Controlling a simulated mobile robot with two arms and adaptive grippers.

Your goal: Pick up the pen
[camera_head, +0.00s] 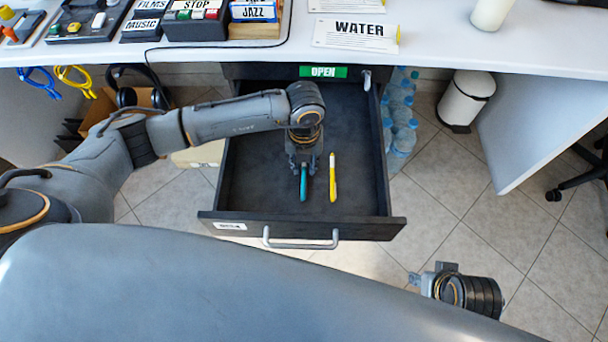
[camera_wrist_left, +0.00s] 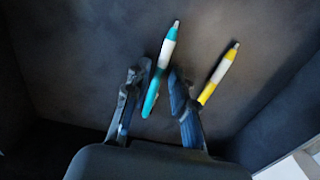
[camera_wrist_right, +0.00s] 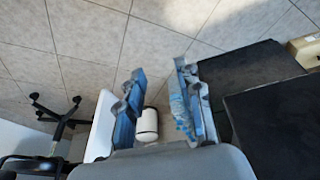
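A teal pen (camera_head: 303,184) and a yellow pen (camera_head: 333,178) lie side by side on the floor of an open dark drawer (camera_head: 254,188). My left gripper (camera_head: 303,166) reaches down into the drawer over the teal pen. In the left wrist view my left gripper (camera_wrist_left: 160,92) is open, with the teal pen (camera_wrist_left: 160,68) between its fingers. The yellow pen (camera_wrist_left: 218,74) lies just outside the right finger. I cannot tell whether the fingers touch either pen. My right gripper (camera_wrist_right: 160,92) is open and empty, away from the drawer at the lower right of the head view.
The drawer has raised walls and a front handle (camera_head: 300,244). The white desk (camera_head: 430,50) overhangs it, with a WATER sign (camera_head: 355,34) and button boxes (camera_head: 195,20) on top. A white bin (camera_head: 466,98) and water bottles (camera_head: 402,120) stand on the floor at right.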

